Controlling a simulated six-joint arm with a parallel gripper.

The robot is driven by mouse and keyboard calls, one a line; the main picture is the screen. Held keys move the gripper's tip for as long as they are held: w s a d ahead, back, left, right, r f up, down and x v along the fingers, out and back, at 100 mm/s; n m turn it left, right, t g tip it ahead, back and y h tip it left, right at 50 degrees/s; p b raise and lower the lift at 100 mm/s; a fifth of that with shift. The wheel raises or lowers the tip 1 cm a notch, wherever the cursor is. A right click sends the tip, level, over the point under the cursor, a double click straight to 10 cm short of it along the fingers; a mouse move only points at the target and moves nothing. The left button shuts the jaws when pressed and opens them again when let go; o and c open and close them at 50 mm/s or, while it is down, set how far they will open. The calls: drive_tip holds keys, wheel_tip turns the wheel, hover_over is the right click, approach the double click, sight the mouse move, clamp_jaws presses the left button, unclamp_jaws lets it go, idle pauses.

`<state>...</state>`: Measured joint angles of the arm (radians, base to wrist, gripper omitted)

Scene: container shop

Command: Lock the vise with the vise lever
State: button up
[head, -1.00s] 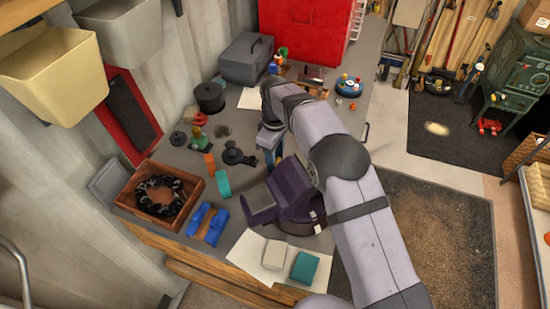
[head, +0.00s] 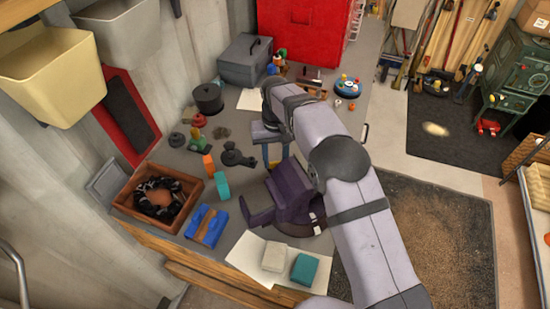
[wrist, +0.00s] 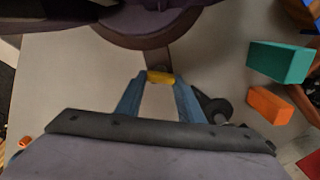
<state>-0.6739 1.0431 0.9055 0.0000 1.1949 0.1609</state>
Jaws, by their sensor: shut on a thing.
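The purple vise (head: 297,195) stands on its round dark base at the bench's right front edge, partly behind my arm in the head view. Its underside and round base (wrist: 150,35) show at the top of the wrist view. The vise lever is a dark bar with a yellow end (wrist: 160,77), reaching out from under the base. My gripper's blue fingers (wrist: 160,82) are shut on that yellow end.
Teal (head: 222,185) and orange (head: 208,166) blocks and a black tool (head: 235,156) stand left of my gripper. A blue item (head: 206,226) and a wooden box (head: 158,193) are farther left. Beige (head: 275,256) and teal (head: 305,269) blocks lie on paper in front of the vise.

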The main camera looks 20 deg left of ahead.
drive_tip(key=shift+w+r+m, duration=0.15)
drive_tip(key=shift+m, duration=1.05)
drive_tip(key=o, duration=1.1)
drive_tip(key=shift+c, duration=0.2)
wheel_tip(320, 180, up, 7)
drive_tip(key=b, duration=0.2)
drive_tip(key=shift+r, duration=0.15)
